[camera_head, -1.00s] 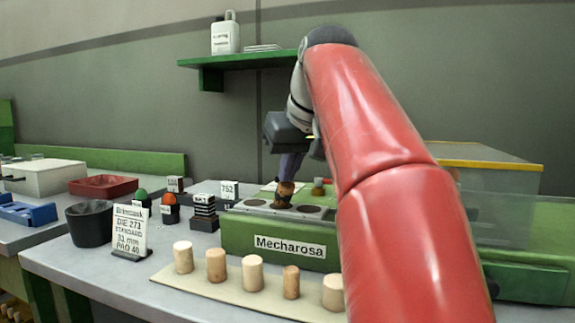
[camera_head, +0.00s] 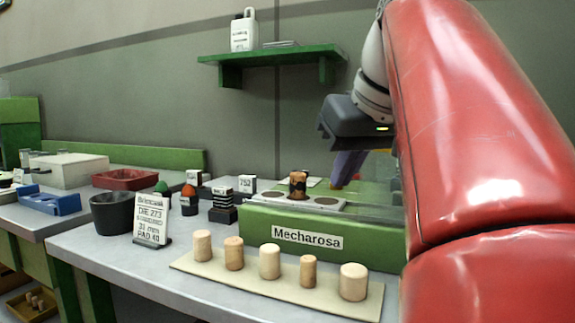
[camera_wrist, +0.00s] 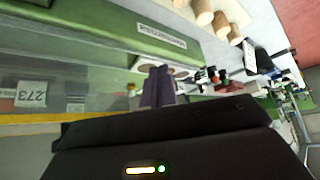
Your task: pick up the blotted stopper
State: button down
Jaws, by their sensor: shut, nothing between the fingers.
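The blotted stopper (camera_head: 298,186), brown cork with dark patches, stands upright on the pale plate with round discs (camera_head: 325,201) on top of the green Mecharosa machine (camera_head: 370,240). My gripper (camera_head: 338,184) is to the right of the stopper, apart from it, with its purplish fingers pointing down. The fingers are shut and empty. In the wrist view the shut fingers (camera_wrist: 157,90) stand out over the machine, and I cannot make out the blotted stopper there.
Several plain corks (camera_head: 269,262) stand on a beige strip (camera_head: 220,275) in front of the machine. A sign (camera_head: 151,218), a dark cup (camera_head: 111,213) and striped blocks (camera_head: 223,205) are to the left. A clear guard with a yellow edge (camera_wrist: 75,117) shows in the wrist view.

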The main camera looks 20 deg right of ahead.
jog(key=w+p, duration=0.1)
jog(key=w, duration=0.1)
jog(key=p, duration=0.3)
send_near(302, 174)
jog(key=w+f, duration=0.1)
jog(key=w, duration=0.1)
jog(key=w+f, duration=0.1)
jog(key=w, duration=0.1)
jog(key=w+f, duration=0.2)
jog(key=shift+w, duration=0.15)
jog(key=shift+f+b, duration=0.6)
jog(key=shift+f, duration=0.3)
jog(key=shift+s+f, duration=0.15)
jog(key=shift+s, duration=0.15)
jog(key=s+b, duration=0.1)
jog(key=s, duration=0.2)
